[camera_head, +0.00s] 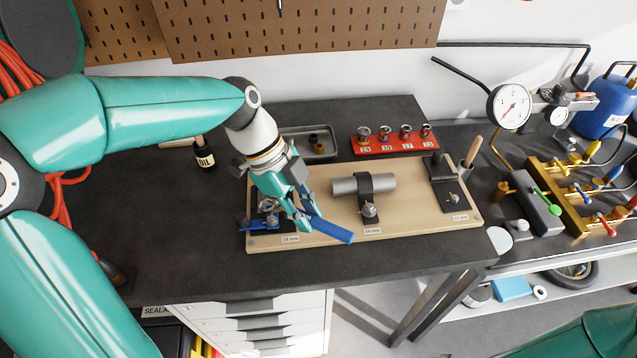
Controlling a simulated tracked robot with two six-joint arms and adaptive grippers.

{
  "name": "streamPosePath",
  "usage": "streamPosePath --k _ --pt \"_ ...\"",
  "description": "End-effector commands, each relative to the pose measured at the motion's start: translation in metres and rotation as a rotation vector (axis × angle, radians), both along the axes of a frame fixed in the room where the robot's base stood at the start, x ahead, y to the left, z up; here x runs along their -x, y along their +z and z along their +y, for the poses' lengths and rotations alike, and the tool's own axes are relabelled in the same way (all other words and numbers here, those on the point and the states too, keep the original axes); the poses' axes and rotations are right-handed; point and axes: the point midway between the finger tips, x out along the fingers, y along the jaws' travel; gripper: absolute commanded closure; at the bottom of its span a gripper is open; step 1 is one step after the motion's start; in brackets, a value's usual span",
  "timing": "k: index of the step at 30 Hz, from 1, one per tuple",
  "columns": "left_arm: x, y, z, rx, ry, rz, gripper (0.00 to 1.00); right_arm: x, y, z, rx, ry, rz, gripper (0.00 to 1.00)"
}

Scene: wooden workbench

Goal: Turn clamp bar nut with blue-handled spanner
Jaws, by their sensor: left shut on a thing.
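The blue-handled spanner (333,230) is in my left gripper (304,217), which is shut on it over the left part of the wooden board (410,229). Its handle points to the lower right, and its head is hard to make out. The left station (268,207), labelled 13 mm, has a dark base and small metal parts, partly hidden by the gripper. The middle station has a grey cylinder (345,186) under a dark strap with a nut (369,210). The right station is a black bracket with a nut (453,198). Which nut belongs to the clamp bar is unclear. My right gripper is out of view.
A red socket rack (396,147) and a grey tray (321,153) stand behind the board. An oil bottle (204,155) stands to the left. A pressure gauge (510,105) and brass valve manifold (560,205) are at the right. The dark bench front left is clear.

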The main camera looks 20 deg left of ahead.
Motion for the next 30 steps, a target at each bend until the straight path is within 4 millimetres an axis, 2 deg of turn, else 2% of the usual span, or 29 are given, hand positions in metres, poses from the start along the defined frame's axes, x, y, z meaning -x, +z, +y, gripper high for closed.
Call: streamPosePath --k 8,27,30 --pt "0.002 -0.002 0.000 0.001 -0.015 0.001 1.00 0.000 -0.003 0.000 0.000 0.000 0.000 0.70" --pt "-0.001 -0.045 -0.003 0.001 -0.026 0.001 1.00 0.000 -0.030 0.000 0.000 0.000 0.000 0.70" --pt "-0.001 -0.041 -0.004 0.001 -0.026 0.001 1.00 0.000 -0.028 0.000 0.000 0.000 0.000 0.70"
